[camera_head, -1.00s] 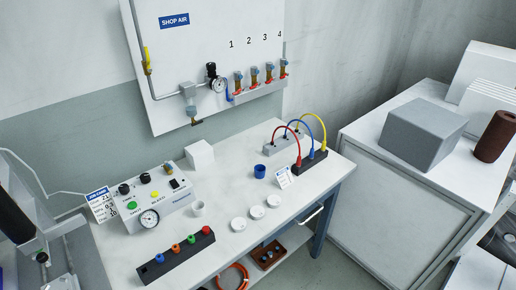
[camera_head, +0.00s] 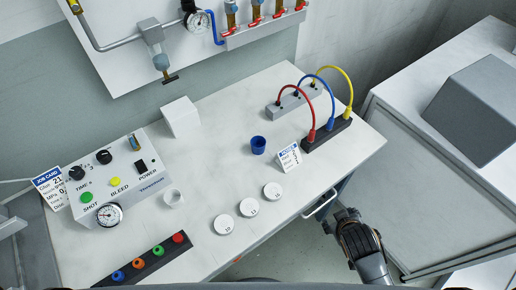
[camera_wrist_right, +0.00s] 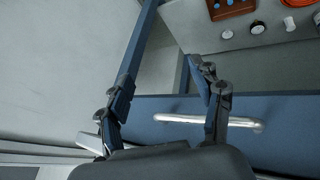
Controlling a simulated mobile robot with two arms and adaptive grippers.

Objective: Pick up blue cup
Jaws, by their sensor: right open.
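The blue cup (camera_head: 258,145) stands upright on the white bench top, near its middle, left of the small blue-and-white card. My right gripper (camera_head: 347,214) is at the lower right, beyond the bench's front edge and apart from the cup. In the right wrist view, its two fingers (camera_wrist_right: 164,88) are spread with nothing between them, in front of the bench's blue frame and the metal drawer handle (camera_wrist_right: 208,121). The cup does not show in the right wrist view. My left gripper is not in view.
A grey cabinet (camera_head: 420,165) is at the right.

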